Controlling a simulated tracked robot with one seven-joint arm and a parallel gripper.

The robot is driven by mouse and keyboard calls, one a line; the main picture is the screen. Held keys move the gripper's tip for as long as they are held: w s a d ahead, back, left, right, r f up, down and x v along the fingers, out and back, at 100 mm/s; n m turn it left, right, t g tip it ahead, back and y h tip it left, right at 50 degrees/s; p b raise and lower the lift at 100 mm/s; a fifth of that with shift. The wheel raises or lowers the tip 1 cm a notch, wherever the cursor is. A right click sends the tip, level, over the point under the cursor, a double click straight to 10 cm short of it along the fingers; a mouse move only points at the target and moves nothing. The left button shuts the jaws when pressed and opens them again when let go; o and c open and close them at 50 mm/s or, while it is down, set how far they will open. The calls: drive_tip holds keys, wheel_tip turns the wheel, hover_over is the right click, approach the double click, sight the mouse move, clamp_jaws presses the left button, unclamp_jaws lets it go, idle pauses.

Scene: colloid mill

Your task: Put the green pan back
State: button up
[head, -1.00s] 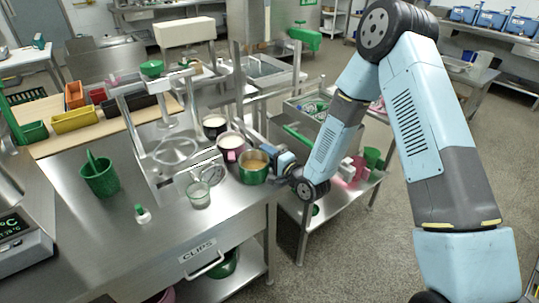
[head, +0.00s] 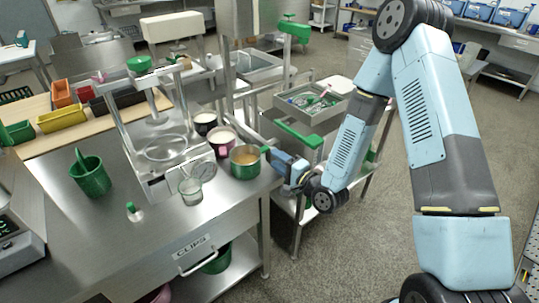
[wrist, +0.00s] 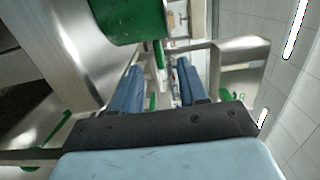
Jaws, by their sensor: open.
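The green pan (head: 245,168) stands upright on the steel table at its right edge, with brown contents. Its side also shows large at the top of the wrist view (wrist: 132,22). My gripper (head: 272,156) is just right of the pan at about its height, fingers pointing toward it. In the wrist view my two blue fingers (wrist: 160,68) are apart, with a narrow green piece, perhaps the pan's handle, showing ahead between them. I cannot tell whether a finger touches the pan.
A pink pot (head: 222,143) and a dark pot (head: 205,124) stand close behind the pan. A glass beaker (head: 190,190) and a steel stand (head: 150,185) are to its left. A green bucket (head: 91,178) is farther left. A lower trolley with a grey tray (head: 310,108) stands behind my gripper.

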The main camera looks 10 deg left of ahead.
drive_tip(key=shift+v, duration=1.4)
drive_tip(key=w+d+r+n+h, duration=0.6)
drive_tip(key=w+d+r, duration=0.1)
drive_tip(key=d+r, duration=0.15)
drive_tip(key=s+d+r+h, duration=0.2)
drive_tip(key=d+r+h, duration=0.4)
drive_tip(key=d+r, duration=0.45)
drive_tip(key=s+d+r+g+h, duration=0.1)
drive_tip(key=s+d+r, duration=0.3)
drive_tip(key=s, duration=0.4)
drive_tip(key=s+d+r+n+g, duration=0.1)
drive_tip(key=s+d+r, duration=0.3)
drive_tip(key=s, duration=0.5)
drive_tip(key=s+d+r+g+h, duration=0.1)
drive_tip(key=s+d+r+g, duration=0.2)
drive_tip(key=s, duration=0.5)
wheel_tip(320, 180, up, 2)
drive_tip(key=shift+s+d+r+h, duration=0.1)
drive_tip(key=shift+s+d+h, duration=0.25)
drive_tip(key=shift+d, duration=0.15)
